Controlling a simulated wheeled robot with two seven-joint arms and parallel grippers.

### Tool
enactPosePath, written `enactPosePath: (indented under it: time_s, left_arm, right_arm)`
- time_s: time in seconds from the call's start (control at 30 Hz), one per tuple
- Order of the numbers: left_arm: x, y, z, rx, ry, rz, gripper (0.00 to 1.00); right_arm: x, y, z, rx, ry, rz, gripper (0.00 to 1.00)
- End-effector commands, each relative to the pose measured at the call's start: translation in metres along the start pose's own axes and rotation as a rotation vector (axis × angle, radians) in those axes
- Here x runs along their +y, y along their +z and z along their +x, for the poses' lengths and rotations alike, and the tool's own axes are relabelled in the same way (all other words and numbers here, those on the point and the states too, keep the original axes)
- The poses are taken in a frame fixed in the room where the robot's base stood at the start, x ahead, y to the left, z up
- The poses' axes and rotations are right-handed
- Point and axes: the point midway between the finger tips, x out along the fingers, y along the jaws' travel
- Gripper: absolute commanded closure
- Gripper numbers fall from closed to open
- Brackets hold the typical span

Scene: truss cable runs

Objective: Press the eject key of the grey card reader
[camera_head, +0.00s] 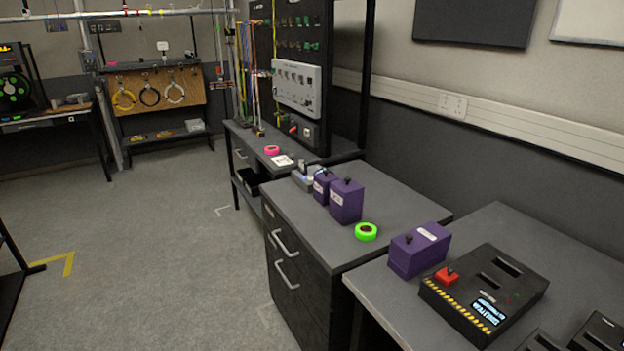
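A small grey device (305,180) sits near the far left corner of the middle bench, beside purple boxes. It may be the grey card reader, but it is too small to tell, and I cannot make out an eject key on it. A dark device (485,291) sits on the near right bench. It has a red key (446,276), a yellow and black striped edge, a lit blue display and slots on top. Neither of my grippers shows in the head view.
Purple boxes with black knobs (347,203) (419,251) stand on the benches. A green tape roll (366,231) lies on the middle bench (395,200), a pink one (272,150) farther back. A grey panel (297,88) hangs on the rack. The floor (160,270) at left is clear.

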Motion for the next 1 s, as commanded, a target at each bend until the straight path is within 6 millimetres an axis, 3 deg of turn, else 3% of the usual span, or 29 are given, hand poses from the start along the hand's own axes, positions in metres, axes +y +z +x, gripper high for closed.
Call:
enactPosePath:
  time_s: [0.27,0.53,1.0]
  left_arm:
    - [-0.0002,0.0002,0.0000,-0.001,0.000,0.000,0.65]
    - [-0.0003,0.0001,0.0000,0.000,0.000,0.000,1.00]
    - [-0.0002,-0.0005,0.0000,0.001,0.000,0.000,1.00]
  right_arm:
    - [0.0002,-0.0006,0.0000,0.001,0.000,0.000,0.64]
    - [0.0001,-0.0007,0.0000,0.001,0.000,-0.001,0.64]
    - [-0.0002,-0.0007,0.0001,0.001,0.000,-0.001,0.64]
